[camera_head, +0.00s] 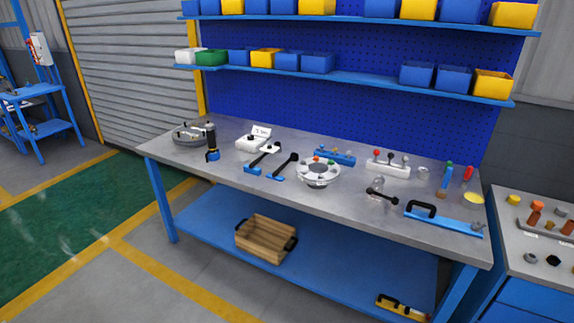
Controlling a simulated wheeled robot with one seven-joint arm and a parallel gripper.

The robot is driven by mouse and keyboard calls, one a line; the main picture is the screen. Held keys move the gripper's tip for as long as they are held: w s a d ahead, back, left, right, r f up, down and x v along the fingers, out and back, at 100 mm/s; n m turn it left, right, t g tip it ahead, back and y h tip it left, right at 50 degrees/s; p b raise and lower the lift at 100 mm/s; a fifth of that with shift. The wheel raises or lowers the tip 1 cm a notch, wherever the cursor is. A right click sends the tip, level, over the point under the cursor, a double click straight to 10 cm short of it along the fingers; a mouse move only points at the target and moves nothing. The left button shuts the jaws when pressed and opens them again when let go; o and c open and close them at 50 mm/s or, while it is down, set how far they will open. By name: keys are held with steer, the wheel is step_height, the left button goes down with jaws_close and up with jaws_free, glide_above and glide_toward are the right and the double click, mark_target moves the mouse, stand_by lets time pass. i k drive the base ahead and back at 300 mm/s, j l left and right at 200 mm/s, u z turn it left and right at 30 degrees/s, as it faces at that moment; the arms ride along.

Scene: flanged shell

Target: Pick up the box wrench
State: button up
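A steel-topped workbench (225,178) holds several tools. A small dark, bar-shaped tool with thicker ends (382,195) lies on the front right part of the top; it may be the box wrench, but it is too small to be sure. Two tools with black ends and blue parts, a left one (262,158) and a right one (284,167), lie slanted side by side left of the middle. I cannot tell whether either is a wrench. My gripper is not in view.
A round light fixture (318,171) stands mid-bench, with a black and blue drill-like tool (211,142) at left. A blue plate with a black handle (440,219) lies at front right. A wooden crate (265,239) sits on the lower shelf. Floor ahead of the bench is clear.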

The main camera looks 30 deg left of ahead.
mark_target(293, 156)
steer(key=u, duration=1.7)
steer(key=i+l+u, duration=0.1)
steer(key=i, duration=0.45)
steer(key=i+l+u, duration=0.1)
steer(key=i+l, duration=0.15)
steer(key=i, duration=0.25)
steer(key=i+l+u, duration=0.1)
steer(key=i+l, duration=0.15)
steer(key=i, duration=0.25)
